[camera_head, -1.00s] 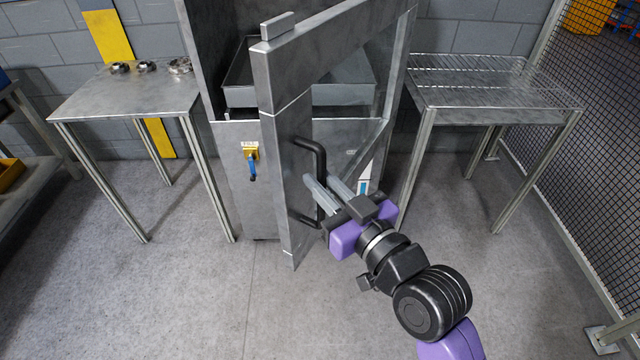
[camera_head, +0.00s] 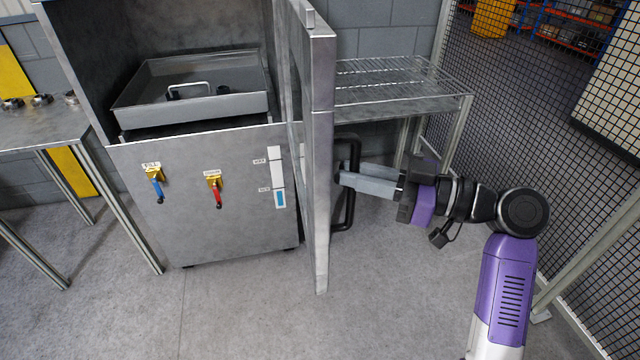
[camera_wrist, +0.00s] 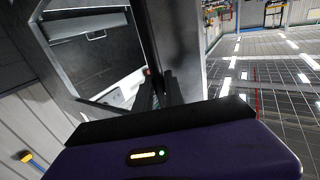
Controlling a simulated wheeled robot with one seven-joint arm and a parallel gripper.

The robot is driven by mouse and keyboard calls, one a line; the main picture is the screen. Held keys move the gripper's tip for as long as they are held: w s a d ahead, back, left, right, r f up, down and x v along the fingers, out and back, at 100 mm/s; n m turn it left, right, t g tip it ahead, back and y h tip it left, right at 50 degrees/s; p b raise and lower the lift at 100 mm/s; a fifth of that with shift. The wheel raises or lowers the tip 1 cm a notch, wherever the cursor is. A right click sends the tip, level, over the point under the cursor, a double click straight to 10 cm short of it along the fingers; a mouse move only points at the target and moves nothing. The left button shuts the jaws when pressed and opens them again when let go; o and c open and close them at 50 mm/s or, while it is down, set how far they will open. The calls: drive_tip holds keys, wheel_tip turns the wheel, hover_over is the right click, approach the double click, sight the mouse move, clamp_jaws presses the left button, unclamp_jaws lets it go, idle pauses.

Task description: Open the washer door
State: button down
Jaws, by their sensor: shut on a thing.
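The washer (camera_head: 230,150) is a grey metal cabinet with its front uncovered. Its door (camera_head: 318,150) stands swung out on the right side, seen nearly edge-on in the head view. A black bar handle (camera_head: 350,208) is on the door's outer face. My gripper (camera_head: 345,180) is shut on the handle, coming from the right; the door edge partly hides the contact. In the wrist view the fingers (camera_wrist: 158,90) reach to the door, and the grip itself is dark.
A metal tray (camera_head: 190,112) with a wire handle sits inside the washer. Blue and red valve levers are on its front. A wire rack table (camera_head: 400,107) stands behind the door, a mesh fence (camera_head: 590,130) at right, a side table (camera_head: 40,135) at left. Floor in front is clear.

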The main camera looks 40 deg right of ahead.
drive_tip(key=shift+s+d, duration=0.25)
drive_tip(key=shift+d, duration=0.8)
drive_tip(key=shift+s+d, duration=0.25)
drive_tip(key=shift+d, duration=0.75)
drive_tip(key=c, duration=1.4)
unclamp_jaws()
drive_tip(key=shift+w+f, duration=0.1)
drive_tip(key=b+v, duration=0.1)
drive_tip(key=v, duration=0.7)
drive_tip(key=shift+a, duration=0.15)
